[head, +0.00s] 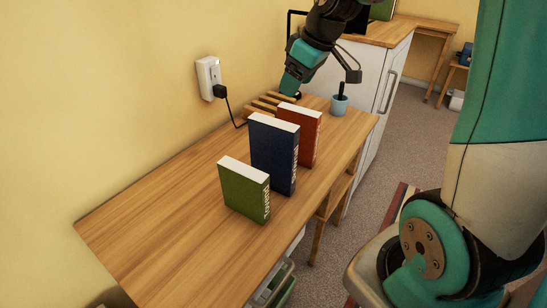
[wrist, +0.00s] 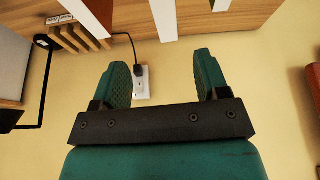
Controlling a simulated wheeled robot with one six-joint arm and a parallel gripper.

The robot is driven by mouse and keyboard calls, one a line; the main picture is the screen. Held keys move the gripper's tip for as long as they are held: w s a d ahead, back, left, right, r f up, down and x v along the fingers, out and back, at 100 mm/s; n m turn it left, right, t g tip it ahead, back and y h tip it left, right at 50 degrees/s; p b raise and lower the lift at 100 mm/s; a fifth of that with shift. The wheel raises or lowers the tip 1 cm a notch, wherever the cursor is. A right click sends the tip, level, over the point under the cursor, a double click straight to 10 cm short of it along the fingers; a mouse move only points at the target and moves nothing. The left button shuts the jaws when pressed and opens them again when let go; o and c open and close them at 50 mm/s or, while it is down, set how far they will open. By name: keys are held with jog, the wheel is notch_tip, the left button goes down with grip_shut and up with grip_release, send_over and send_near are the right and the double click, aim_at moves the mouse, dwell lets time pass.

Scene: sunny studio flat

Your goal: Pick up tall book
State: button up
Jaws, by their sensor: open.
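The tall book (head: 272,153) is dark blue with white pages and stands upright on the wooden table, between a shorter green book (head: 243,191) and a red-orange book (head: 309,136). It is the tallest of the three. My gripper (head: 291,88) is raised beyond the books in the head view, near the wall and apart from the tall book. In the wrist view my gripper (wrist: 163,72) has its two teal fingers spread with nothing between them. White page edges of books show at the top of that view, cut off by the frame.
A wooden slatted rack (head: 265,104) and a blue cup (head: 339,106) holding a dark item are at the table's far end. A wall socket (head: 208,78) has a black plug and cable. A white cabinet (head: 368,75) stands beyond. The table's near left (head: 160,215) is clear.

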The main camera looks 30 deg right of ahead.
aim_at(275, 122)
jog(key=x, duration=0.9)
jog(key=shift+a+f, duration=0.1)
jog(key=shift+f, duration=0.05)
jog(key=x, duration=0.1)
jog(key=p+x, duration=0.1)
jog(key=x, duration=0.2)
jog(key=shift+a+f, duration=0.35)
jog(key=shift+w+f, duration=0.15)
jog(key=shift+f, duration=0.05)
jog(key=shift+f, duration=0.25)
jog(key=shift+c, duration=0.5)
grip_shut()
